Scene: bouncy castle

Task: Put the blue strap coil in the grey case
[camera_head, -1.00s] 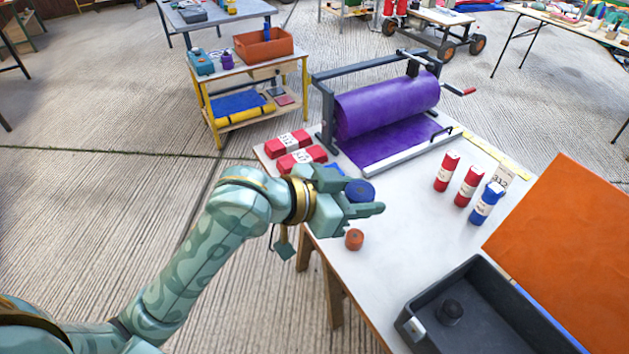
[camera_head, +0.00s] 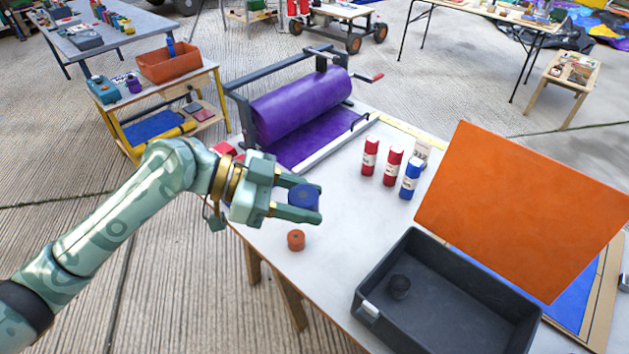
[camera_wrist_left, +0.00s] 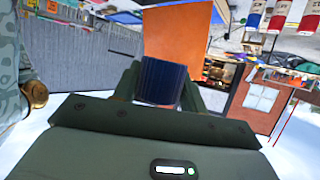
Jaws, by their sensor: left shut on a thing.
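My left gripper (camera_head: 299,202) is shut on the blue strap coil (camera_head: 303,196) and holds it above the white table. In the left wrist view the coil (camera_wrist_left: 161,81) sits between the two fingers. The grey case (camera_head: 386,255) stands open at the table's front right, to the right of and nearer than the gripper. An orange panel (camera_head: 525,205) stands tilted behind the case. My right gripper is not in view.
An orange coil (camera_head: 296,240) lies on the table below the gripper. Two red rolls (camera_head: 370,157) and a blue roll (camera_head: 410,178) stand behind the case. A roller frame with purple sheet (camera_head: 302,105) occupies the table's back left. The white table (camera_head: 345,225) is clear between gripper and case.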

